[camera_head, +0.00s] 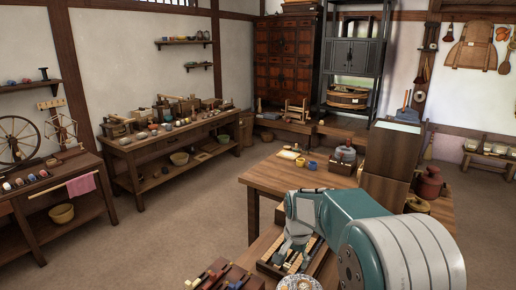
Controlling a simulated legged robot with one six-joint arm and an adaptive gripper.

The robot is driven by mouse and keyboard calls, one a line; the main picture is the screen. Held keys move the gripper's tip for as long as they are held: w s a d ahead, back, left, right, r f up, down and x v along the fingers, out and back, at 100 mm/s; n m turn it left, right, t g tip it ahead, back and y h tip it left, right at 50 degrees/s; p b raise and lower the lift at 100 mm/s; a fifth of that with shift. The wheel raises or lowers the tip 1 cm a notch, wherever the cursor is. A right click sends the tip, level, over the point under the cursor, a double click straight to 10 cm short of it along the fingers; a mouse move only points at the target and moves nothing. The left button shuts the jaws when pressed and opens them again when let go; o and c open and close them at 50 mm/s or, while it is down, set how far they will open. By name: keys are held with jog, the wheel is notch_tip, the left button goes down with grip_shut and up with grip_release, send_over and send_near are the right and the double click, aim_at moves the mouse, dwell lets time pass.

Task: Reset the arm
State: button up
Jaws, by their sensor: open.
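My arm comes in from the lower right, with a large white and teal joint and a teal link. My gripper (290,255) hangs down at the end of the arm, over a wooden tray (322,262) of small dark and light items. It is open, and I see nothing held in it. The fingertips are small and partly lost against the tray, so I cannot tell whether they touch anything there.
A red-brown box (225,275) with small items stands left of the tray. A tall wooden box (385,165) rises behind my arm. A workbench (130,155) lines the left wall; open floor lies between.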

jog(key=s+d+r+n+t, duration=0.1)
jog(key=s+d+r+n, duration=0.1)
jog(key=s+r, duration=0.5)
jog(key=s+d+r+n+t, duration=0.1)
jog(key=s+r+n, duration=0.1)
jog(key=s, duration=0.9)
jog(key=s+d+r+n+t, duration=0.2)
jog(key=s+r, duration=0.1)
jog(key=s, duration=0.8)
jog(key=shift+s+r+n+t, duration=0.3)
jog(key=shift+s, duration=0.1)
